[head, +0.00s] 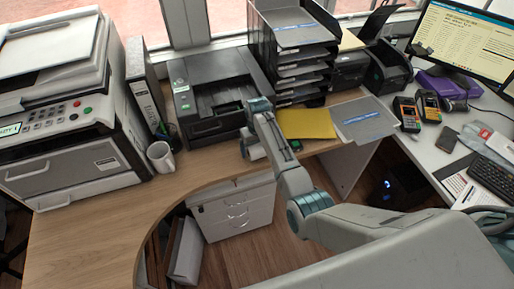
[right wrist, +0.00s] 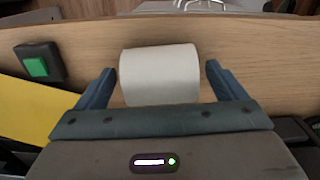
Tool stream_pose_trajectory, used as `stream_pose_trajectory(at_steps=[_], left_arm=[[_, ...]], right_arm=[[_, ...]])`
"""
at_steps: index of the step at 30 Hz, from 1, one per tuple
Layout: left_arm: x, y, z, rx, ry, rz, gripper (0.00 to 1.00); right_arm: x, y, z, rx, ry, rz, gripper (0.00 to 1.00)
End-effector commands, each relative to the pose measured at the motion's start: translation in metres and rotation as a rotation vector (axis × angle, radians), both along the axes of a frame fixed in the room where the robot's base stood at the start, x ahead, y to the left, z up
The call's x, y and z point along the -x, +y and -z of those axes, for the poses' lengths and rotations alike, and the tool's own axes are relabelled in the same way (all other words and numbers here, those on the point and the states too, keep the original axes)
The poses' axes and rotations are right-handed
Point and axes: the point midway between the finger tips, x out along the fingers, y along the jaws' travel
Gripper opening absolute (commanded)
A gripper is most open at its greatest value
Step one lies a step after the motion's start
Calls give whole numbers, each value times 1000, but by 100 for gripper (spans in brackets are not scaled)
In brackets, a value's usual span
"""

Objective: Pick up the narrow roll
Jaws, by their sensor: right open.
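A white roll (right wrist: 160,75) lies on its side on the wooden counter in the right wrist view, close to the counter's edge. My right gripper (right wrist: 160,80) is open, with one blue-grey finger on each side of the roll. Gaps show between the fingers and the roll, and nothing is gripped. In the head view my right arm reaches over the counter and largely hides the roll's place, so I cannot clearly make it out there. My left gripper is not in view.
A small dark box with a green button (right wrist: 37,65) and a yellow envelope (right wrist: 25,110) lie beside the roll. In the head view a black printer (head: 215,95), a white mug (head: 160,157) and paper trays (head: 300,65) stand around. The counter's left front (head: 90,230) is clear.

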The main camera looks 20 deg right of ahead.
Motion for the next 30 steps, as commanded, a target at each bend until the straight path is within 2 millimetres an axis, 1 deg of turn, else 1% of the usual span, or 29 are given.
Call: stream_pose_trajectory(at_steps=[1, 4, 11, 12, 14, 15, 19, 20, 30], left_arm=[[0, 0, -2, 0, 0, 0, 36], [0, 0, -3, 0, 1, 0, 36], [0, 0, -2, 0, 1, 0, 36], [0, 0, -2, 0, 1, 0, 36], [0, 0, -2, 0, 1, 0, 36], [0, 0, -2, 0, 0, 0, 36], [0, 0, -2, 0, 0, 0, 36], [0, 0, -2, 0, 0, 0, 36], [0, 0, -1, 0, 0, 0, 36]], right_arm=[[0, 1, 5, -1, 2, 0, 91], [0, 1, 13, 0, 0, 0, 91], [0, 1, 16, 0, -2, 0, 91], [0, 1, 16, 0, -2, 0, 87], [0, 1, 15, 0, -2, 0, 75], [0, 1, 15, 0, -2, 0, 67], [-1, 1, 15, -1, -2, 0, 42], [-1, 1, 15, 0, -2, 0, 39], [-1, 1, 12, 0, -4, 0, 39]])
